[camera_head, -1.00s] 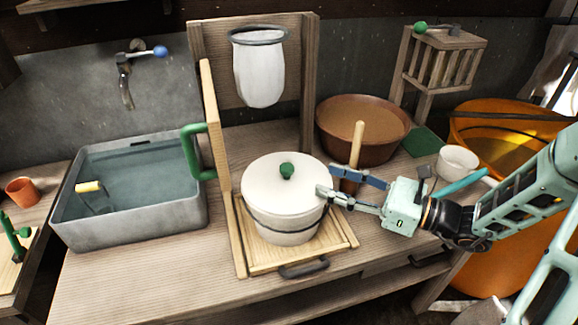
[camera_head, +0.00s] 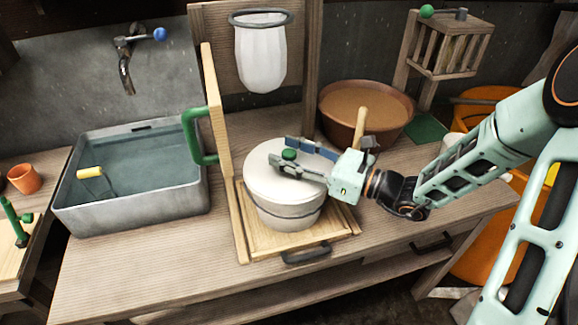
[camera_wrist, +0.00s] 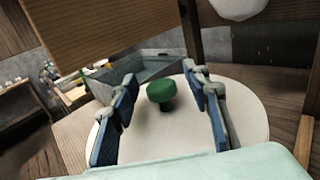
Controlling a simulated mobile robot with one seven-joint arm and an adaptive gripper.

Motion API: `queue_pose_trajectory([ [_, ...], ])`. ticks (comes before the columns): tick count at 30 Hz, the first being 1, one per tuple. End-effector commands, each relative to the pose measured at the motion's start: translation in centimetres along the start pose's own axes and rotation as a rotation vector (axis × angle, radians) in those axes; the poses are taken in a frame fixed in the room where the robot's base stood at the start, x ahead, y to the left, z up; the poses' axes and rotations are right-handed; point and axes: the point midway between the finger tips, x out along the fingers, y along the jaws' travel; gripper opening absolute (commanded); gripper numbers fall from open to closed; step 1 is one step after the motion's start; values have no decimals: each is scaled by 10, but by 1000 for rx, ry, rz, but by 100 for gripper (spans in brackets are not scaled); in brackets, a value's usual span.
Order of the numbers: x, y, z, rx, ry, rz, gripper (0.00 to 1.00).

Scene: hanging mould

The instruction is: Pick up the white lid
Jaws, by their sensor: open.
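The white lid (camera_head: 262,182) lies on a round white pot (camera_head: 290,216) on a wooden tray-like stand. Its green knob (camera_head: 289,155) stands at the lid's centre. My gripper (camera_head: 291,153) is over the lid, with its fingers open and reaching in from the right. In the wrist view, the green knob (camera_wrist: 161,93) is between the two blue-padded fingers, with a gap on each side. The lid (camera_wrist: 165,138) spreads out below them. I cannot tell how high the fingertips are above the lid.
A wooden upright with a green handle (camera_head: 196,137) stands just left of the pot. A hanging white bag (camera_head: 260,58) is behind it. A brown bowl (camera_head: 363,115) is at the back right, and a grey water basin (camera_head: 135,215) at the left.

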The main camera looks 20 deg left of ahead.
Motion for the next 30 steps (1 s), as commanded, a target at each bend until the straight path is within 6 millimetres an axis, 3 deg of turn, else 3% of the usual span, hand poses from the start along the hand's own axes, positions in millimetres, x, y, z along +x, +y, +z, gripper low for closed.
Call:
queue_pose_trajectory([
  [6, 1, 0, 0, 0, 0, 0, 44],
  [18, 0, 0, 0, 1, 1, -1, 0],
  [30, 0, 0, 6, -1, 0, 0, 0],
])
